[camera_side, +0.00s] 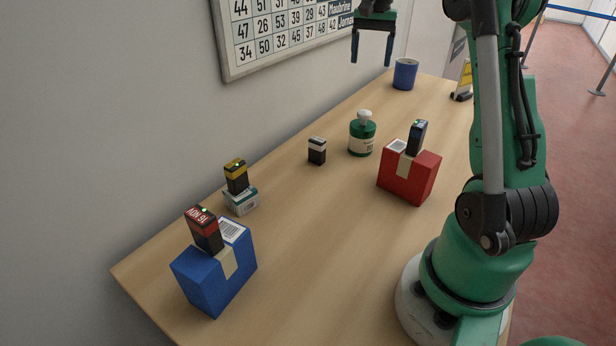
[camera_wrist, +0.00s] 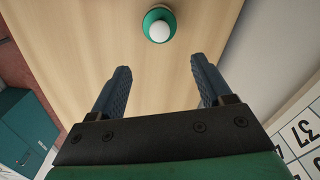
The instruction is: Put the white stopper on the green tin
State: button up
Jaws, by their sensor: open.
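The green tin (camera_side: 361,138) stands upright on the wooden counter, with a pale label on its side. The white stopper (camera_side: 364,117) sits on top of the tin. In the wrist view the stopper (camera_wrist: 159,32) shows as a white round over the green tin (camera_wrist: 154,17), beyond the fingertips. My gripper (camera_side: 372,62) is open and empty, pointing down, raised well above the counter and apart from the tin and stopper. Its two blue fingers also show spread in the wrist view (camera_wrist: 161,67).
A red box (camera_side: 407,175) with a dark device (camera_side: 417,137) on it stands right of the tin. A small black-and-white block (camera_side: 317,152) is left. A blue cup (camera_side: 405,74) stands behind. A blue box (camera_side: 213,272) and a small pale box (camera_side: 241,200) bear devices. The mid-front counter is clear.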

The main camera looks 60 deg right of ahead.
jog(key=w+a+n+t+h, duration=0.1)
jog(key=w+a+n+t, duration=0.2)
jog(key=a+n, duration=0.85)
jog(key=s+a+f+n+t, duration=0.1)
jog(key=s+a+f+t, duration=0.1)
jog(key=a, duration=0.6)
jog(key=s+a+f+n+t+y, duration=0.1)
jog(key=s+a+f+n+t, duration=0.1)
jog(key=a+f, duration=0.3)
jog(key=shift+s+a, duration=0.9)
jog(key=shift+a, duration=1.3)
